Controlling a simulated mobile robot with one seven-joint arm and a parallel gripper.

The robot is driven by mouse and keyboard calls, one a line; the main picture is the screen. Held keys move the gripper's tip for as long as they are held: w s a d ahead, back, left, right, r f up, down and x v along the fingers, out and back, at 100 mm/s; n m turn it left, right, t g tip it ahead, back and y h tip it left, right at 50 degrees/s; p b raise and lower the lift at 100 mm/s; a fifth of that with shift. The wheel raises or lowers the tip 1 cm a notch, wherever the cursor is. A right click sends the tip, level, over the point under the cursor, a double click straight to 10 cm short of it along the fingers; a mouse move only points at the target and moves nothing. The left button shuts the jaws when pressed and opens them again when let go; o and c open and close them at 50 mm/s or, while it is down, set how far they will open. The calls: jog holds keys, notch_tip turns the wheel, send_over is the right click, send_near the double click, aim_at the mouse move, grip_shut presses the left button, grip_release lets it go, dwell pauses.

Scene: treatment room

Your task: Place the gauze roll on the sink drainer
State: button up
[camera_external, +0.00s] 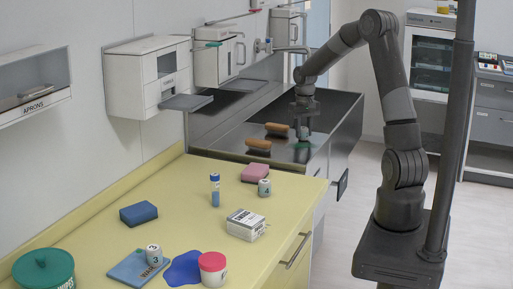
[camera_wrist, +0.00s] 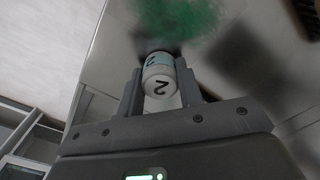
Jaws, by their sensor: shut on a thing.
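A white gauze roll (camera_wrist: 158,80) with a pale blue band and the number 2 is between the fingers of my gripper (camera_wrist: 160,92) in the wrist view. In the external view my gripper (camera_external: 304,122) points down over the dark metal sink drainer (camera_external: 240,140), and the roll (camera_external: 304,133) shows small and white at its tips. The roll is close above or on the drainer surface; I cannot tell whether it touches. A green patch (camera_external: 302,146) lies on the drainer beside it.
Two brown brushes (camera_external: 258,144) (camera_external: 277,129) lie on the drainer left of my gripper. The yellow counter (camera_external: 110,235) in front carries a pink sponge (camera_external: 256,173), a roll marked 4 (camera_external: 264,188), a blue bottle (camera_external: 215,190) and a white box (camera_external: 246,224). A tap (camera_external: 290,49) juts from the wall.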

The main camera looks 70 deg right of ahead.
aim_at(304, 128)
jog(key=shift+f, duration=0.15)
jog(key=o, duration=0.9)
jog(key=shift+o, duration=0.2)
notch_tip(304, 128, up, 12)
jog(key=a+r+n+h, duration=0.15)
jog(key=a+r, duration=0.25)
jog(key=a, duration=0.5)
jog(key=s+a+r+n+t, duration=0.1)
jog(key=s+a+n+t, duration=0.1)
jog(key=s+a, duration=0.7)
jog(key=s+a+r+n+t+y, duration=0.1)
jog(key=s+a+n+t, duration=0.2)
jog(key=s+a, duration=0.5)
jog(key=a+n, duration=0.1)
jog(key=a, duration=0.5)
jog(key=shift+s+a+n+t, duration=0.3)
jog(key=shift+s+n, duration=0.05)
jog(key=shift+s, duration=0.05)
